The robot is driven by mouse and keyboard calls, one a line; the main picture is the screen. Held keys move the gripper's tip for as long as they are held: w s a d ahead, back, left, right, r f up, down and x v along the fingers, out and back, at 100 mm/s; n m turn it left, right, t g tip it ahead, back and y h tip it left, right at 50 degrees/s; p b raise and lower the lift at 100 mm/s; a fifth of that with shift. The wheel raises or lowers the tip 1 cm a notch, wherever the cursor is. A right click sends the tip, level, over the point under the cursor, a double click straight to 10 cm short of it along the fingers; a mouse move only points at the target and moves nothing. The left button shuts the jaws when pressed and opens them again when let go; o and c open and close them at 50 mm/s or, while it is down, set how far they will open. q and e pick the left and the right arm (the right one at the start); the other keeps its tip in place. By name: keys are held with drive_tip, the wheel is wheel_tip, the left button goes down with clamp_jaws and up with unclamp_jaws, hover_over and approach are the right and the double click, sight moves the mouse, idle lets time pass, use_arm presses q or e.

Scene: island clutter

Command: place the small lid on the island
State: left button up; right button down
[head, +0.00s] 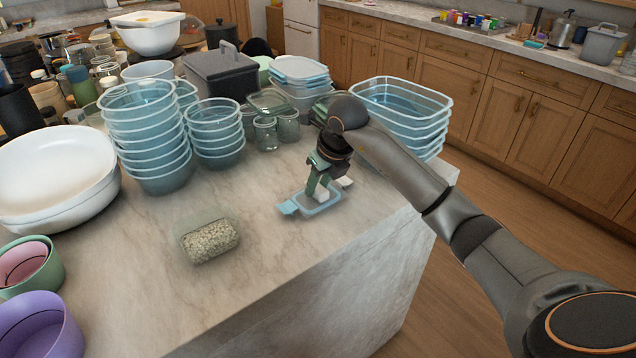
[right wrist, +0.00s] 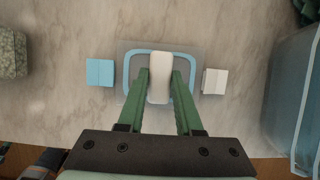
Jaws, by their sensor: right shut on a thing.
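The small lid (head: 325,209) is a translucent plate with a light blue rim, a blue tab on its left and a white tab on its right. It lies flat at the island top near the right edge; I cannot tell whether it touches the stone. My right gripper (head: 320,190) points down onto it. In the right wrist view its green fingers (right wrist: 160,78) are shut on a white raised piece in the middle of the lid (right wrist: 190,60). The island (head: 290,255) has a pale marble top. My left gripper is not in view.
A clear tub of grains (head: 208,239) stands left of the lid. Stacked blue bowls (head: 155,140), jars (head: 266,135) and stacked rectangular tubs (head: 400,105) stand behind. White bowls (head: 55,175) and a purple bowl (head: 40,328) are at left. The front middle of the top is clear.

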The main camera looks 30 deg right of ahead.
drive_tip(key=shift+f, duration=0.15)
drive_tip(key=c, duration=0.6)
unclamp_jaws()
drive_tip(key=shift+s+r, duration=0.1)
drive_tip(key=shift+r, duration=0.45)
drive_tip(key=v, duration=1.1)
drive_tip(key=shift+s+r, duration=0.15)
